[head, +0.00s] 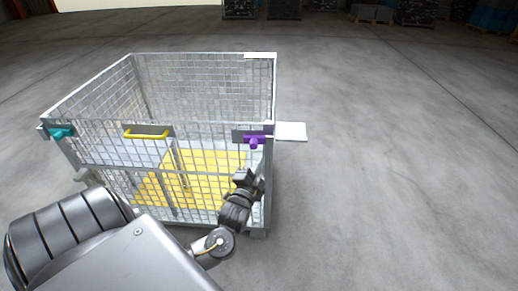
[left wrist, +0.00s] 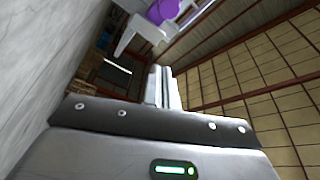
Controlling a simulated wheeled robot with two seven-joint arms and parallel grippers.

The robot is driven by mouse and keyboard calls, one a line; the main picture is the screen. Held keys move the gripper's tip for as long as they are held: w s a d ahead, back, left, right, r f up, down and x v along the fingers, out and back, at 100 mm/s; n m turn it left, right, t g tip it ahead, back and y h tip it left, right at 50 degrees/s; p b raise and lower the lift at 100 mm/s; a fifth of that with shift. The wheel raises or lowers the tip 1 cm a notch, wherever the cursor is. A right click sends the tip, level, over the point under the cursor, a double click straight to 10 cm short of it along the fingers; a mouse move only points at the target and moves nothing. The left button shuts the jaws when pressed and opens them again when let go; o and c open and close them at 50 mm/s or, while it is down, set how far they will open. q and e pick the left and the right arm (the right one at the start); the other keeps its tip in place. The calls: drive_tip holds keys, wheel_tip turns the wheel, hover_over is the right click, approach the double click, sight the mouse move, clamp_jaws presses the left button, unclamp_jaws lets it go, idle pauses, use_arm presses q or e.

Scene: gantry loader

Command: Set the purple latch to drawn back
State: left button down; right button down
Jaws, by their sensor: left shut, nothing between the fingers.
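The purple latch (head: 254,141) sits on a grey plate at the top right corner of the wire cage's front, with its knob facing me. In the left wrist view the purple latch (left wrist: 163,11) shows at the top edge, partly cut off, beyond the fingers. My left gripper (head: 246,178) is just below the latch, in front of the cage mesh, apart from the latch. Its fingers (left wrist: 161,82) are together with nothing between them. My right gripper is in neither view.
The wire cage (head: 150,170) holds a yellow slatted floor panel (head: 200,180). A teal latch (head: 61,133) is at its left corner and a yellow handle (head: 147,134) is between. A white plate (head: 291,131) juts out right. The floor to the right is clear.

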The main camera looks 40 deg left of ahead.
sight(257, 143)
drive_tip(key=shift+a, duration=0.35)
use_arm(q)
drive_tip(key=shift+w, duration=0.1)
drive_tip(key=p+x, duration=0.1)
drive_tip(key=x, duration=0.9)
drive_tip(key=s+a+f, duration=0.2)
drive_tip(key=shift+s+a, duration=0.15)
drive_tip(key=shift+a, duration=0.25)
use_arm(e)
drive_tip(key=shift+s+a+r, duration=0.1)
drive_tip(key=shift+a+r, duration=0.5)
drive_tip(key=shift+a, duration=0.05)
